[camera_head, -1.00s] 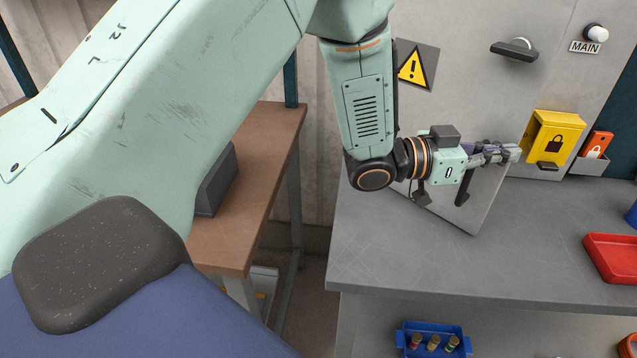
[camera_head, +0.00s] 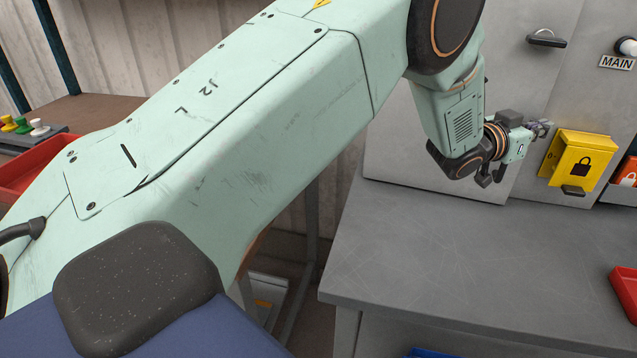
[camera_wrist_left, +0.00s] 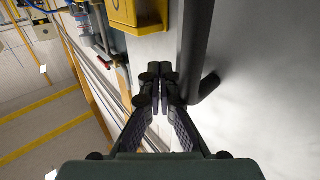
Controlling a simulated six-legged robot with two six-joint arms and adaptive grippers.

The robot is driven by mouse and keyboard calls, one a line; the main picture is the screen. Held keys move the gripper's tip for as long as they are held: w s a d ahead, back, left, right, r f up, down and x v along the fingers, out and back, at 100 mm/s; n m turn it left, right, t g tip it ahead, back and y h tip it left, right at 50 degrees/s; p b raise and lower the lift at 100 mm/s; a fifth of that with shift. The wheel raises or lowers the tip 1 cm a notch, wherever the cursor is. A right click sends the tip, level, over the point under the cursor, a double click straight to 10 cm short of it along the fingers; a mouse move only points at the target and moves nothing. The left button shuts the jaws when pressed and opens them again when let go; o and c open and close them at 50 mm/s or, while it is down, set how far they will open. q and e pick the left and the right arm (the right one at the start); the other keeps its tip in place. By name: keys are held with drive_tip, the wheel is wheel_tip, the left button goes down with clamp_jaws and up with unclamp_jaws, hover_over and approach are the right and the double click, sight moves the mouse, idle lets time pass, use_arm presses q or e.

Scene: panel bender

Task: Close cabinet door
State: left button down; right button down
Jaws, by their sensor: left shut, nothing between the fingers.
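The grey cabinet door (camera_head: 400,150) stands above the back of the bench, partly hidden behind my left arm. Its lower edge lies nearly in line with the cabinet front (camera_head: 590,90) beside it; I cannot tell if a gap is left. My left gripper (camera_head: 545,128) is at the door's right side, left of the yellow lock box. In the left wrist view the gripper (camera_wrist_left: 158,80) has its fingers together and empty. A dark bar handle (camera_wrist_left: 195,50) runs just right of the fingers against the grey surface; contact is unclear. My right gripper is not in view.
The yellow lock box (camera_head: 580,158) is close to the right of my left gripper. A black knob handle (camera_head: 546,40) sits above it. The grey bench top (camera_head: 470,250) is clear below. A red tray (camera_head: 627,290) lies at the right edge.

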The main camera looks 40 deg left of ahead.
use_arm(q)
drive_tip(key=w+y, duration=0.1)
drive_tip(key=w+a+n, duration=0.1)
drive_tip(key=w, duration=0.1)
drive_tip(key=shift+a+t+y+b, duration=0.1)
drive_tip(key=shift+t+y+b, duration=0.2)
drive_tip(key=shift+y+b, duration=0.1)
drive_tip(key=shift+s, duration=0.1)
drive_tip(key=shift+a, duration=0.1)
drive_tip(key=shift+s, duration=0.1)
